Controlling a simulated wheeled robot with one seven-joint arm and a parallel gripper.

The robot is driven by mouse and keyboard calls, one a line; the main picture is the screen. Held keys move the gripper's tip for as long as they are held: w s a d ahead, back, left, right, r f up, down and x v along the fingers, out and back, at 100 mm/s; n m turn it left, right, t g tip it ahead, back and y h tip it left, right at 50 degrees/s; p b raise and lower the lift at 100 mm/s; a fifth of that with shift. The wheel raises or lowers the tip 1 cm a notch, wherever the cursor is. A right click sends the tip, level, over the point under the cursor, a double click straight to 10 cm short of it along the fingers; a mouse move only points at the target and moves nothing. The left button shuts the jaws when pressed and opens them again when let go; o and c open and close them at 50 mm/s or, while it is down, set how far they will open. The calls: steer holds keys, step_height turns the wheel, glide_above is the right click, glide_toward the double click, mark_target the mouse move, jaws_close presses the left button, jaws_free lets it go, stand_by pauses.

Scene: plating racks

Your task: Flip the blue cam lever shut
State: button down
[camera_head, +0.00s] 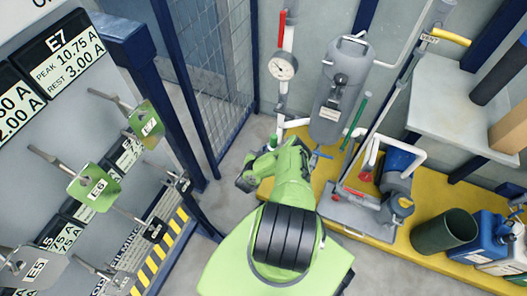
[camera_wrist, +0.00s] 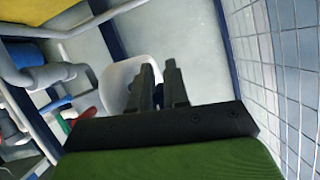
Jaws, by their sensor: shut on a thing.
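My gripper shows in the wrist view (camera_wrist: 160,80), its two dark fingers close together with a narrow dark blue piece between them. This piece looks like the blue cam lever (camera_wrist: 158,96); most of it is hidden by the fingers, so its angle cannot be told. A pale rounded body (camera_wrist: 118,88) lies just behind the fingers. In the head view my green arm reaches toward the pipework, and its fingertips cannot be made out there.
A grey tank (camera_head: 340,95) and a pressure gauge (camera_head: 283,67) stand beyond my arm. A small blue handle (camera_head: 321,154) is beside it. A yellow platform (camera_head: 420,262) holds a pump and a green bin (camera_head: 445,232). Mesh fencing (camera_head: 215,60) and a rack with green tags (camera_head: 95,187) are at left.

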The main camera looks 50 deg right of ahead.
steer(key=c, duration=1.2)
jaws_free()
steer(key=shift+s+f, duration=0.1)
